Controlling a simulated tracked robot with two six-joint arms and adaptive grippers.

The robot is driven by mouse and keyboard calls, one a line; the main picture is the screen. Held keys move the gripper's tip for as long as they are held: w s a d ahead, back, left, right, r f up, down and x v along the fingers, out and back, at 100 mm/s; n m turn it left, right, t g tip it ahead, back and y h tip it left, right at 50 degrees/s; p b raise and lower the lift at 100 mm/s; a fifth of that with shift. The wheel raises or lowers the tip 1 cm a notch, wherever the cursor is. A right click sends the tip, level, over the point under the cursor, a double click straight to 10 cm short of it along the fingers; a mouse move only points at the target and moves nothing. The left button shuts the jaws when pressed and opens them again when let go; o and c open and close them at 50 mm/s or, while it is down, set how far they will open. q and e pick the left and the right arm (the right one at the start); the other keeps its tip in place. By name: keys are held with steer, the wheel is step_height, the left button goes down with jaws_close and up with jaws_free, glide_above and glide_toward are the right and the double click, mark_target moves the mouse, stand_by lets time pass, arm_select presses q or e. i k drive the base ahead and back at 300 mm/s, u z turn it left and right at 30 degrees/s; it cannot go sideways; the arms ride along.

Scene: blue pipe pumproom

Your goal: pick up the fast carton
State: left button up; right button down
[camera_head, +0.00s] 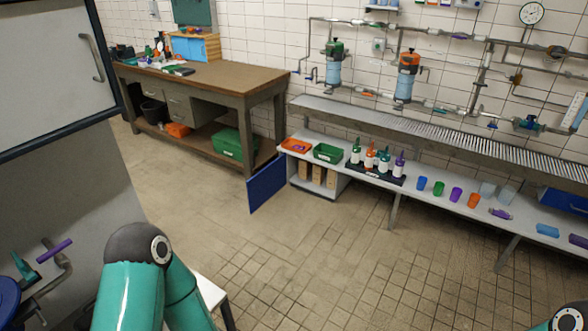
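I cannot pick out a carton marked fast; no such lettering is readable. Several brown boxes (317,174), perhaps cartons, stand side by side in the low cubby under the left end of the white bench, too small to read. My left arm shows as teal links at the bottom left, and its gripper is out of view. Only a bit of my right arm shows in the bottom right corner, its gripper also out of view. Both arms are far from the brown boxes.
The white bench (365,180) carries an orange tray (296,146), a green tray (328,153), bottles (370,158) and cups (455,194). A blue panel (267,184) stands by the wooden workbench (205,77). A grey cabinet (50,70) is close left. The tiled floor between is clear.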

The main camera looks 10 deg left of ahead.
mark_target(318, 170)
steer(key=u, duration=0.05)
steer(key=i, duration=1.5)
steer(key=u, duration=0.2)
steer(key=i, duration=2.15)
steer(key=u, duration=0.1)
